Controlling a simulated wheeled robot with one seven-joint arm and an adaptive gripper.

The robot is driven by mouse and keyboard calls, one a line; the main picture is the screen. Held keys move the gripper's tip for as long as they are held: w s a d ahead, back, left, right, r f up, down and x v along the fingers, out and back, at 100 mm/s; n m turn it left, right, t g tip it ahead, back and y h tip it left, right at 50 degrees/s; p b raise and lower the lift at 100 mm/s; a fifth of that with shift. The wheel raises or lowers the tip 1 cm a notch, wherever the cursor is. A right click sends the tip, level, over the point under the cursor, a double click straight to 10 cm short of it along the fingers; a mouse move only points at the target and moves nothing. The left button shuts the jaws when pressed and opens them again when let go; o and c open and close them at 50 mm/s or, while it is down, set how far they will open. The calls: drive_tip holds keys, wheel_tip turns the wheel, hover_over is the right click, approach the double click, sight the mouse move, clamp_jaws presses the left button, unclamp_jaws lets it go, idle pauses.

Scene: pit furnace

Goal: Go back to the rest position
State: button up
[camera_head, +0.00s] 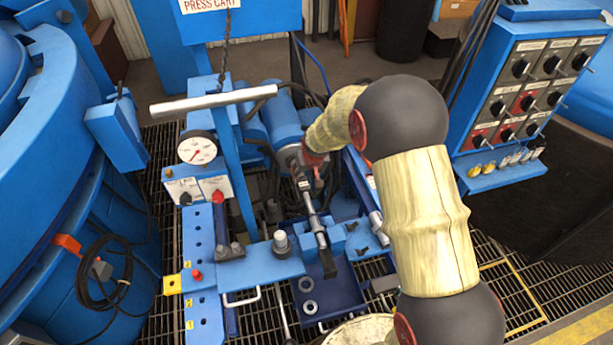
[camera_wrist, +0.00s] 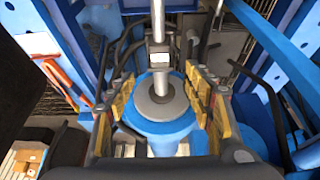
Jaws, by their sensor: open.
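My gripper (camera_wrist: 159,78) is open in the wrist view, with its yellow-edged fingers spread to the left and right. A silver rod with a round grey collar (camera_wrist: 160,98) on a blue cylinder shows between the fingers. I see no finger touching it, but I cannot judge the depth. In the head view my arm bends from the lower right over to the blue press cart (camera_head: 262,268). My gripper is hard to make out there, small and partly hidden among the cart's parts.
A gauge (camera_head: 197,148) and a silver crossbar (camera_head: 213,103) rise at the cart's left. A switch panel (camera_head: 522,88) stands at the right. A large blue round vessel (camera_head: 60,160) with a looped black cable (camera_head: 115,285) fills the left. The grating floor (camera_head: 500,275) is open at the lower right.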

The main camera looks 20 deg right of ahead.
idle(0.6)
drive_tip(key=s+g, duration=0.3)
drive_tip(key=s, duration=0.8)
drive_tip(key=s+r+t+p, duration=0.1)
drive_tip(key=s+r+t, duration=0.1)
drive_tip(key=s+r, duration=1)
drive_tip(key=s+r+t+p, duration=0.2)
drive_tip(key=s+r, duration=1.1)
drive_tip(key=r, duration=0.7)
drive_tip(key=shift+s+r, duration=0.2)
drive_tip(key=shift+c, duration=0.5)
